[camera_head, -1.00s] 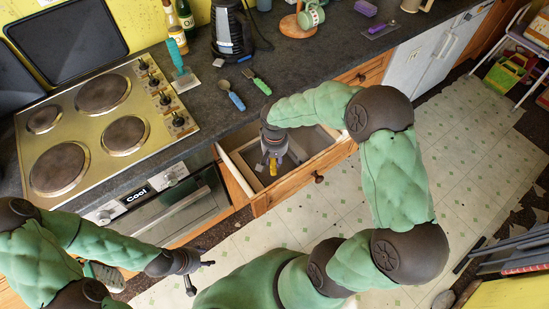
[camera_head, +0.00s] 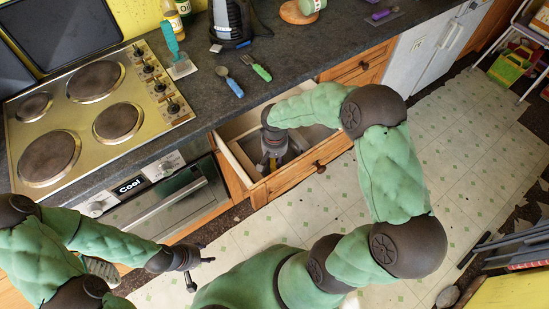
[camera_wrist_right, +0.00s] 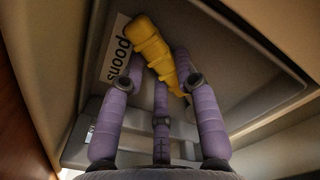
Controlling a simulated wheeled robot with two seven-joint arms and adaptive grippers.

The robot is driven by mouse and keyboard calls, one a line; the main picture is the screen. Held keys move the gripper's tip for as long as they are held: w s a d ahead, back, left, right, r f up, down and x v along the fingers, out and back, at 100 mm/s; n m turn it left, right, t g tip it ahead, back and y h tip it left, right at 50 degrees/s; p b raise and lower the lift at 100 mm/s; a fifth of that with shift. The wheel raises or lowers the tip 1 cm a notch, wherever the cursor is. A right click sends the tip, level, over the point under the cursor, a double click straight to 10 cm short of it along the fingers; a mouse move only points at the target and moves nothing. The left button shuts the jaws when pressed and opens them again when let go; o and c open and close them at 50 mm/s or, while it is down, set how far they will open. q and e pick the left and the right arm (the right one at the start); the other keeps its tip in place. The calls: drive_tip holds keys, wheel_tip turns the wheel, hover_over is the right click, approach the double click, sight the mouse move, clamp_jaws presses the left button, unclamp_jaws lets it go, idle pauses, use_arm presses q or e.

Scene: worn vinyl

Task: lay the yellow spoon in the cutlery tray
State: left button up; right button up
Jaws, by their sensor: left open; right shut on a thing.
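The yellow spoon (camera_wrist_right: 152,45) shows in the right wrist view between the purple fingers of my right gripper (camera_wrist_right: 165,85), which is shut on it. The spoon lies slantwise in view, inside a grey compartment of the cutlery tray (camera_wrist_right: 225,55). A label reading "poons" (camera_wrist_right: 114,48) is beside it. I cannot tell whether the spoon touches the tray floor. In the head view my right gripper (camera_head: 272,166) reaches down into the open drawer, and the spoon is hidden there. My left gripper (camera_head: 200,268) is open and empty, in front of the oven.
The open wooden drawer (camera_head: 293,180) has walls close around my right gripper. On the counter lie a blue-handled utensil (camera_head: 233,86) and a green-handled fork (camera_head: 258,70). A hob (camera_head: 95,105) is at the left.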

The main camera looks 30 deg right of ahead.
idle(0.3)
drive_tip(key=o, duration=1.2)
wheel_tip(320, 180, up, 12)
drive_tip(key=shift+r, duration=0.1)
